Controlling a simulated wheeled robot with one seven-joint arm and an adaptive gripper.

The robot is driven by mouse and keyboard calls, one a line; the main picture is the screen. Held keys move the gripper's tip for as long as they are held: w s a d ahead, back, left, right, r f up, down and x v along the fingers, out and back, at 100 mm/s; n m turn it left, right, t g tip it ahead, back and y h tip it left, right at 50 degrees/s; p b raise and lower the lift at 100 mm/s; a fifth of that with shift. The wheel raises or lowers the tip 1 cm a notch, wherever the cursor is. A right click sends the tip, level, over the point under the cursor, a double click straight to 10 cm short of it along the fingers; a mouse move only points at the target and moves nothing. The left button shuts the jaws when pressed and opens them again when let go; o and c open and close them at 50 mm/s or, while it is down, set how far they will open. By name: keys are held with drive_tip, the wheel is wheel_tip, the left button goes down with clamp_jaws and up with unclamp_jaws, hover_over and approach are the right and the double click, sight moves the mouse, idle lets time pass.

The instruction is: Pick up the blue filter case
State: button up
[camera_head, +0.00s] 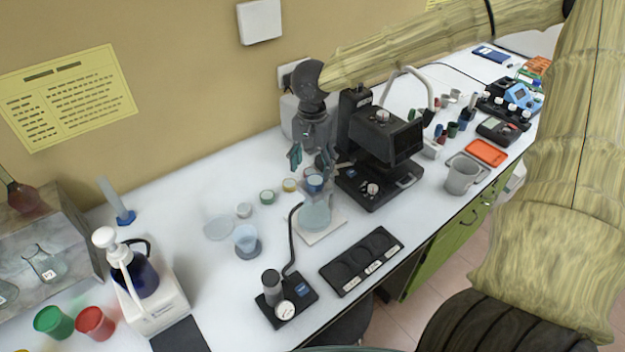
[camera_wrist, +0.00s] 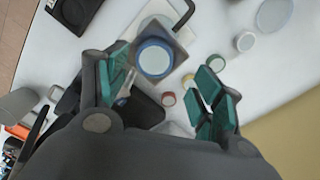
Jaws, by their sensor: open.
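In the wrist view my gripper (camera_wrist: 165,95) is also open.
The black device (camera_head: 380,150) rises close on the right.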

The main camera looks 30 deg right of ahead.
sight(314, 179)
drive_tip(key=shift+s+d+f+p, duration=0.15)
drive_tip(key=shift+s+f+p, duration=0.35)
drive_tip(key=shift+s, duration=0.25)
drive_tip(key=shift+w+f, duration=0.25)
drive_tip(key=shift+f, duration=0.5)
drive_tip(key=shift+w+f, duration=0.25)
drive_tip(key=shift+f, duration=0.5)
drive_tip(key=shift+s+r, duration=0.15)
drive_tip(key=shift+s, duration=0.2)
drive_tip(key=shift+w, duration=0.2)
drive_tip(key=c, duration=0.9)
drive_tip(key=shift+s, duration=0.1)
drive_tip(key=shift+c, duration=0.2)
